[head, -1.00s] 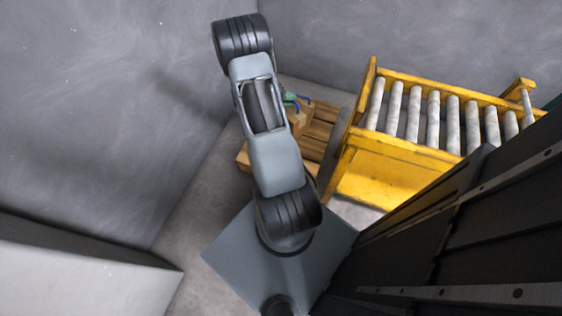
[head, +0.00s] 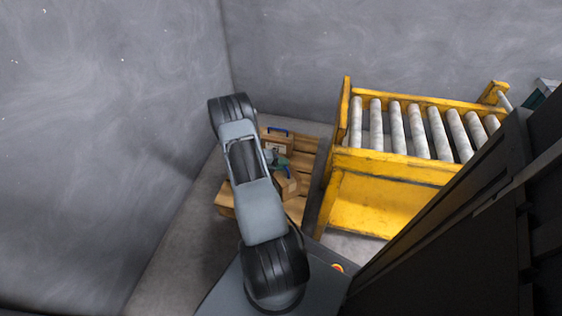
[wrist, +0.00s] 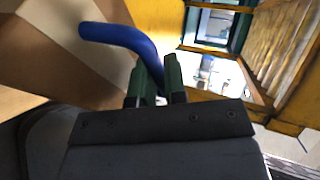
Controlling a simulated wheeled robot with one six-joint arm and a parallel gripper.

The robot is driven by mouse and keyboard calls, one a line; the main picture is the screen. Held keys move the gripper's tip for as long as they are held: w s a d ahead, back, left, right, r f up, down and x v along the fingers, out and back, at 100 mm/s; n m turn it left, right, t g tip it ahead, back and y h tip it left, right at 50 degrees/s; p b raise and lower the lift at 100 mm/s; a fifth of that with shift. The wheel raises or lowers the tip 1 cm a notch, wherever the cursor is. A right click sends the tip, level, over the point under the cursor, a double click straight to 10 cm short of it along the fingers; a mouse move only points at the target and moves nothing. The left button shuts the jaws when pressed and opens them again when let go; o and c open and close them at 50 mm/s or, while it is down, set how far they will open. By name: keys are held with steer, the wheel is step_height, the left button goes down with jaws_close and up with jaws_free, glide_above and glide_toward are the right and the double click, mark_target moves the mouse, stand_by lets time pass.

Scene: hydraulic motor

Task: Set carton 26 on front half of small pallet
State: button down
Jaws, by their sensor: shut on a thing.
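A brown carton (head: 288,186) with a blue handle is at the front part of the small wooden pallet (head: 306,154), partly behind my arm. My gripper (wrist: 158,75) has green fingers closed on the blue handle (wrist: 115,36), and the carton (wrist: 75,50) fills the upper left of the wrist view. My gripper also shows in the head view (head: 277,162). Whether the carton touches the pallet cannot be told. A second carton (head: 276,149) with a blue handle and a pale label stands at the back of the pallet. I cannot read a number on either carton.
A yellow roller conveyor (head: 385,167) stands close to the right of the pallet, with a narrow gap between. Grey walls (head: 110,110) close in the left and back. Bare floor (head: 180,235) lies left of the pallet.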

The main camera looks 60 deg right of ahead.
steer(key=shift+f+b, duration=1.9)
steer(key=shift+f, duration=2.45)
steer(key=shift+r, duration=0.1)
steer(key=c, duration=1.6)
jaws_free()
steer(key=shift+f, duration=0.25)
steer(key=shift+c, duration=0.2)
steer(key=o, duration=0.5)
steer(key=shift+r, duration=0.1)
